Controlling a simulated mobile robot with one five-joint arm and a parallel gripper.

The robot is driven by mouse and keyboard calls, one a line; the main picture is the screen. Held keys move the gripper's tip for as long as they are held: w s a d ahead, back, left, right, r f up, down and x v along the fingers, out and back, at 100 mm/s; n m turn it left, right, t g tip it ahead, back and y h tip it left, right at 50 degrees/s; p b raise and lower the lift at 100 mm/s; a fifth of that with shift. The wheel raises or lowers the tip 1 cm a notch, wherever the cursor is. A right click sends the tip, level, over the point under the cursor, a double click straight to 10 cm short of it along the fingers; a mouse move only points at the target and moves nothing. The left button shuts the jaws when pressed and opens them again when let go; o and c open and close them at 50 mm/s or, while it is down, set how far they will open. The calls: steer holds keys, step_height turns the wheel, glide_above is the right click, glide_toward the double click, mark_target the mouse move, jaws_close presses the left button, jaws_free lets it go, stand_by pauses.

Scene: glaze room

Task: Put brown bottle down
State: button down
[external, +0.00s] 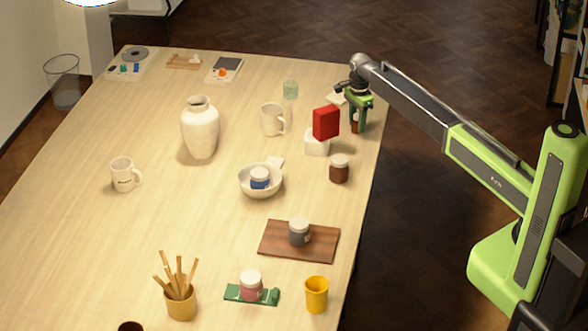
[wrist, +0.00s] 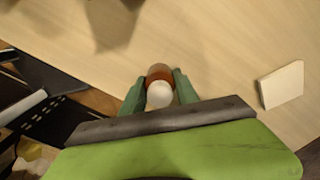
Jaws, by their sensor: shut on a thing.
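The brown bottle (wrist: 158,74) with a white cap is between the green fingers of my gripper (wrist: 158,90) in the wrist view. My gripper is shut on it. In the external view my gripper (external: 357,112) is at the table's far right edge, pointing down, and the brown lower part of the bottle (external: 355,127) shows below the fingers. The bottle looks about upright. I cannot tell whether its base touches the table (external: 100,235).
A red box (external: 326,123) on a white block (external: 316,146) stands left of my gripper. A brown jar (external: 339,172) stands nearer the camera. A white card (external: 336,98) and a green glass (external: 290,89) are close by. The table's right edge is very near.

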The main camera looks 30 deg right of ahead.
steer(key=shift+f, duration=0.45)
steer(key=c, duration=0.9)
jaws_free()
step_height(320, 180, up, 12)
steer(key=p, duration=1.2)
steer(key=shift+r+p, duration=0.25)
steer(key=shift+p, duration=0.1)
steer(key=s+n, duration=0.6)
steer(key=s, duration=0.5)
steer(key=s+n, duration=0.6)
steer(key=s, duration=0.6)
steer(key=s+n, duration=0.6)
steer(key=s, duration=0.6)
steer(key=shift+a+f, duration=0.15)
steer(key=shift+a, duration=0.15)
